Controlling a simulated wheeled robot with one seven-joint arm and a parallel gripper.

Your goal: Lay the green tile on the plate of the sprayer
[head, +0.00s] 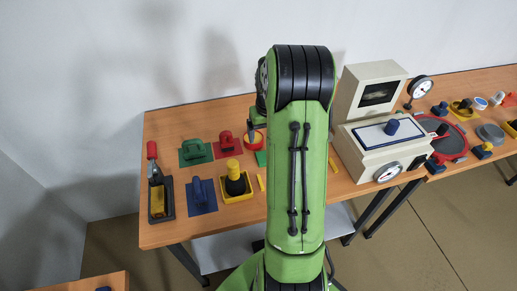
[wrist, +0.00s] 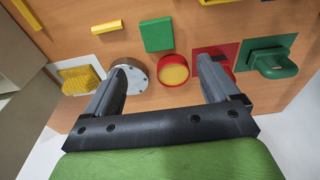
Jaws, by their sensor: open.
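The green tile (wrist: 156,34) is a flat plain rectangle lying on the wooden table in the wrist view. In the head view a sliver of it (head: 261,158) shows beside my arm. My gripper (wrist: 167,66) is open and empty above the table; the tile lies beyond its fingertips. A cream machine (head: 387,147) with a screen, a dial and a blue-bordered white plate (head: 388,133) with a blue knob stands right of my arm. I cannot tell for sure whether it is the sprayer.
A red-rimmed dish (wrist: 173,70) and a grey round disc (wrist: 139,76) lie near the fingers. Handled pads, one green (wrist: 270,60), one red (head: 227,145), one blue (head: 201,196), stand on the table. Yellow bars (wrist: 106,27) lie around the tile. Several items crowd the right end.

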